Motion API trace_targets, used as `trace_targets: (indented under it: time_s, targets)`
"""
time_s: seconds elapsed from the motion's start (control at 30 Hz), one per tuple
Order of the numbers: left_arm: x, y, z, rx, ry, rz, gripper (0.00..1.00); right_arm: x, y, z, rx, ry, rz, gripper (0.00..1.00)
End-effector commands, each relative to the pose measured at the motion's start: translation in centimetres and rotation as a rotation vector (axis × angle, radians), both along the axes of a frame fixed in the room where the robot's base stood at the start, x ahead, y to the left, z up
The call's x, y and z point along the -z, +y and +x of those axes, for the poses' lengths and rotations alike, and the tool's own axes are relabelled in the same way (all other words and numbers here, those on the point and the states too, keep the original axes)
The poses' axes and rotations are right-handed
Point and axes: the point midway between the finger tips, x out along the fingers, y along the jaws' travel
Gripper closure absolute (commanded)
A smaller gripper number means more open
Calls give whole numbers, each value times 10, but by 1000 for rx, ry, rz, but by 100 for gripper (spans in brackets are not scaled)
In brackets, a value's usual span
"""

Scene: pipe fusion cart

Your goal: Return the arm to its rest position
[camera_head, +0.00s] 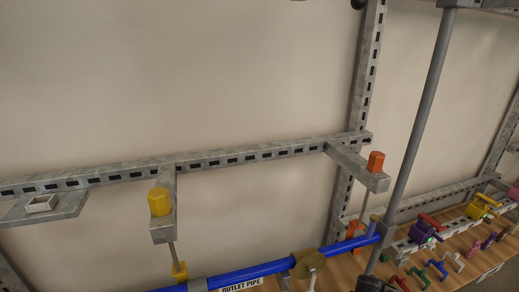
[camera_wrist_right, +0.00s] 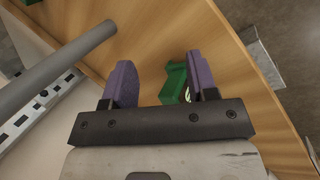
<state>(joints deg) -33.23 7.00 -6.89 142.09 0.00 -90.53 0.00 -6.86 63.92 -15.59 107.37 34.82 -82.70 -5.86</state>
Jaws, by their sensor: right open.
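My right gripper (camera_wrist_right: 160,78) shows in the right wrist view with its two purple fingers spread apart. Nothing is clamped between them. A green part (camera_wrist_right: 174,84) shows between the fingers, close to the right finger. I cannot tell whether they touch. A wooden board (camera_wrist_right: 185,30) spreads beyond the fingers. Neither gripper can be made out in the head view, and my left gripper is in no frame.
A grey post (camera_wrist_right: 55,68) and a slotted rail (camera_wrist_right: 40,110) lie left of my right gripper. The head view shows a blue pipe (camera_head: 258,270), a yellow knob (camera_head: 159,202), an orange knob (camera_head: 375,162), a tall grey post (camera_head: 425,95) and several small coloured parts at right.

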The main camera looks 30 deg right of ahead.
Motion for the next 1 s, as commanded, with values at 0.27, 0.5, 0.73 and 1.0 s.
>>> trace_targets:
  time_s: [0.27,0.5,0.73,1.0]
  targets:
    - [0,-3,0,-6,-1,-10,43,-20,167,-21,-17,-338,69,47]
    - [0,-2,0,-4,0,-6,43,-34,250,-63,108,-445,280,47]
    - [0,1,0,0,0,2,43,-17,291,-100,245,-383,426,47]
    - [-22,2,1,2,2,6,43,-21,313,-139,329,-287,482,47]
